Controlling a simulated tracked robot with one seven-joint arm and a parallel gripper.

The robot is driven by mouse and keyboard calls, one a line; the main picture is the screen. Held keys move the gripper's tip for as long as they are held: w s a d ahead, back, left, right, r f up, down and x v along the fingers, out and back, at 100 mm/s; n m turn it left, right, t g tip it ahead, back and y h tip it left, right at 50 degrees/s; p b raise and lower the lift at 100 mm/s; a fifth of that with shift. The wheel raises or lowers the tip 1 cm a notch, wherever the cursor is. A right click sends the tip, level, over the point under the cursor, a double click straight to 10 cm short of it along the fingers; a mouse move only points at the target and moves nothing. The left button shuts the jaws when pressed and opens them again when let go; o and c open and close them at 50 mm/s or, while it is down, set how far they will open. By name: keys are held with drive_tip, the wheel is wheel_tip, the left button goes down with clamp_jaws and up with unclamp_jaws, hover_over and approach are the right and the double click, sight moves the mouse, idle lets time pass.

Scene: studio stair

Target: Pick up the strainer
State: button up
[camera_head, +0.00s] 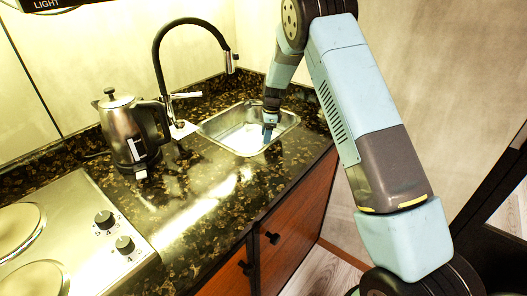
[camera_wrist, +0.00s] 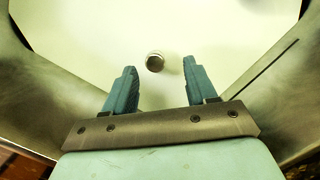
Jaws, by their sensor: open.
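A small round metallic piece (camera_wrist: 155,62), which looks like the strainer, sits on the pale sink bottom in the wrist view. It lies beyond my gripper (camera_wrist: 156,88), roughly between the lines of the two blue fingers and apart from both. My gripper is open and empty. In the head view my gripper (camera_head: 268,133) reaches down into the steel sink (camera_head: 232,141). The strainer cannot be made out there.
A black faucet (camera_head: 160,62) arches behind the sink's left side. A steel kettle (camera_head: 128,130) stands on the dark speckled counter (camera_head: 190,190) to the left. A hob (camera_head: 75,235) is at front left. The sink walls (camera_wrist: 270,85) surround my gripper closely.

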drive_tip(key=f, duration=0.4)
drive_tip(key=shift+s+a+f, duration=0.25)
drive_tip(key=shift+a+f, duration=0.1)
drive_tip(key=shift+f, duration=0.05)
drive_tip(key=shift+c, duration=0.3)
clamp_jaws()
